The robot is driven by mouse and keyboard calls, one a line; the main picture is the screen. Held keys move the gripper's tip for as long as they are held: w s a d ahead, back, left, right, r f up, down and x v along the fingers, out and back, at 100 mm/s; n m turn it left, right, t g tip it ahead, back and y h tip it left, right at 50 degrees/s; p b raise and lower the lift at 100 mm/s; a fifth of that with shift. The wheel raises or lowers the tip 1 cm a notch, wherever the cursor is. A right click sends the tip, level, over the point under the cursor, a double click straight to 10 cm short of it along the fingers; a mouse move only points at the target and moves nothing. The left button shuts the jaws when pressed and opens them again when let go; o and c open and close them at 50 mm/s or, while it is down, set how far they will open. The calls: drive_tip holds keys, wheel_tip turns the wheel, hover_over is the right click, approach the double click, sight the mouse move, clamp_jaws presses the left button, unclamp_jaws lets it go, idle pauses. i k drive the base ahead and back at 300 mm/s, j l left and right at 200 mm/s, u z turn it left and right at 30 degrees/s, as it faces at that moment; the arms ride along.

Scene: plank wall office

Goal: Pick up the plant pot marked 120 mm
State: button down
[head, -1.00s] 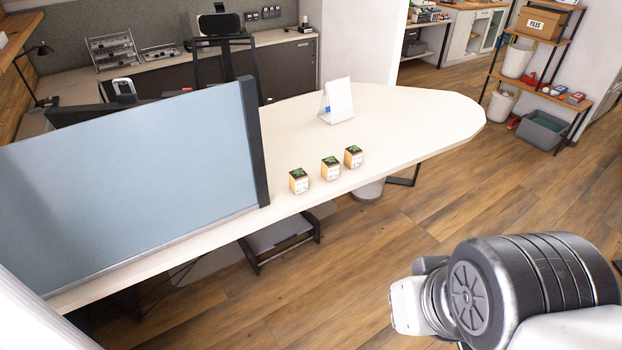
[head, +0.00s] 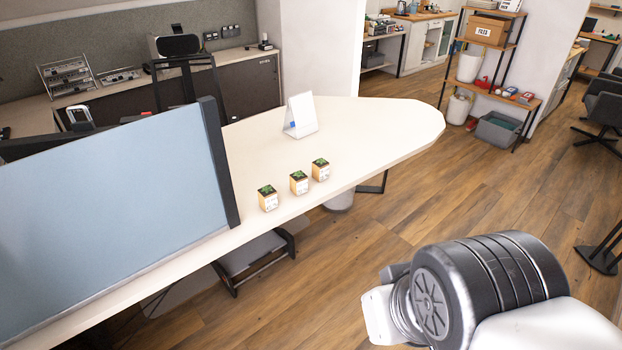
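Three small plant pots with green tops and white labels stand upright in a slanting row on the pale table (head: 375,125). They are the left pot (head: 268,199), the middle pot (head: 299,184) and the right pot (head: 320,170). The label print is too small to read, so I cannot tell which one is marked 120 mm. My arm shows at the lower right, over the floor and apart from the table. My gripper's fingers are not in view.
A blue-grey divider panel (head: 110,215) stands on the table left of the pots. A white tent-shaped stand (head: 300,117) is behind them. The table's right end is bare. Wooden floor (head: 440,200) lies open at the right. A shelf rack (head: 487,65) stands at the back right.

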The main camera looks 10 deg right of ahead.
sight(298, 180)
drive_tip(key=i+l+u, duration=0.1)
drive_tip(key=i, duration=0.45)
drive_tip(key=i+l+u, duration=0.1)
drive_tip(key=i, duration=0.4)
drive_tip(key=i+l+u, duration=0.1)
drive_tip(key=i+l, duration=0.2)
drive_tip(key=i, duration=0.25)
drive_tip(key=i+l+u, duration=0.1)
drive_tip(key=i+l, duration=0.15)
drive_tip(key=i, duration=0.25)
